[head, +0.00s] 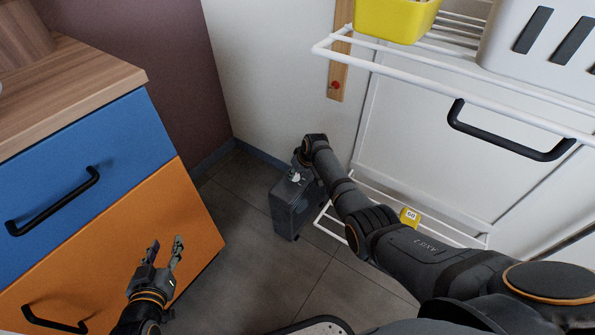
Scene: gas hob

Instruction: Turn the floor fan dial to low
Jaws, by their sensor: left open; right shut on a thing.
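A dark grey box-shaped unit (290,210), which looks like the floor fan, stands on the tiled floor near the back wall. A small pale dial (295,177) shows on its top. My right arm reaches in from the right, and my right gripper (299,170) is down at the top of the box, shut on the dial. Its fingers are mostly hidden by the wrist, and the dial's marks are too small to read. My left gripper (165,246) is open and empty in front of the orange drawer, apart from the box.
A cabinet with a blue drawer (90,160) and an orange drawer (120,240) stands at the left. A white wire rack (345,47) holds a yellow bin (395,15) and a white basket (535,45). A small yellow item (409,217) sits low behind my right arm. Floor between cabinet and box is clear.

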